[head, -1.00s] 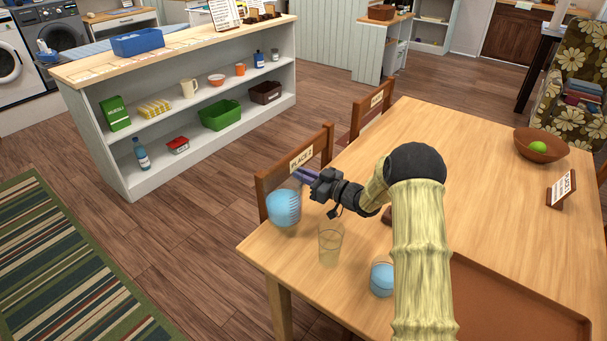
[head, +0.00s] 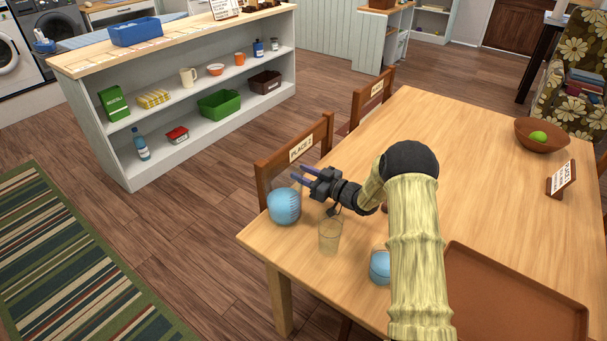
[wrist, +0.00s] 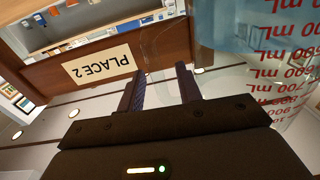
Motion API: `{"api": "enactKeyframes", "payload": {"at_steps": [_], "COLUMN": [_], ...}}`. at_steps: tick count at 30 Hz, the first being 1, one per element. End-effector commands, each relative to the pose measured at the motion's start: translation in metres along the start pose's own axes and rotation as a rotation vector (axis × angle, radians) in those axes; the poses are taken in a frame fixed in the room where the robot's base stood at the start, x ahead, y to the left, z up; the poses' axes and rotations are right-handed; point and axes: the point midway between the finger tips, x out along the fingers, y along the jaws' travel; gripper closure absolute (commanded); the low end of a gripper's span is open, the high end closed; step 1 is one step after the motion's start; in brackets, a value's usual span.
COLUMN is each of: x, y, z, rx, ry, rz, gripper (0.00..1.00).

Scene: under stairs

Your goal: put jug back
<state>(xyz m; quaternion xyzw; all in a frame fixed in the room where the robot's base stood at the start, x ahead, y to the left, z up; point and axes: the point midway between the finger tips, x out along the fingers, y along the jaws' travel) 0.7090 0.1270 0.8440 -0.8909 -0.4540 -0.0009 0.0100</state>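The jug (head: 284,207), clear with blue contents, stands upright near the table's left corner, in front of the chair marked PLACE 2. In the wrist view the jug (wrist: 285,60) fills the upper right, with red mL markings on its wall. My gripper (head: 306,178) is just behind and right of it in the head view. In the wrist view my gripper's fingers (wrist: 163,88) are apart, with a faint clear curved outline, perhaps the jug's handle, near and between their tips. I cannot tell whether they touch it.
A clear glass (head: 330,236) and a blue cup (head: 381,267) stand close by on the table (head: 450,140). A brown tray (head: 520,300) lies at the right. Chair backs (head: 300,155) line the left edge. A white shelf unit (head: 190,105) with goods stands beyond open floor.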

Motion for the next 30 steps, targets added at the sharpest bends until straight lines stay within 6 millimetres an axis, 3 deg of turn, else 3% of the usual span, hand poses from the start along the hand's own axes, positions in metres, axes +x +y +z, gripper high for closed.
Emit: {"api": "enactKeyframes", "payload": {"at_steps": [8,11,24,30], "x": [0.000,-0.010,-0.092,-0.117], "y": [0.000,0.001,0.001,0.000], "z": [-0.004,-0.002,-0.002,-0.002], "rx": [0.000,0.001,0.002,0.000], "ry": [0.000,-0.001,-0.001,-0.001], "rz": [0.000,0.002,0.004,0.001], "gripper": [0.65,0.65,0.65,0.65]}}
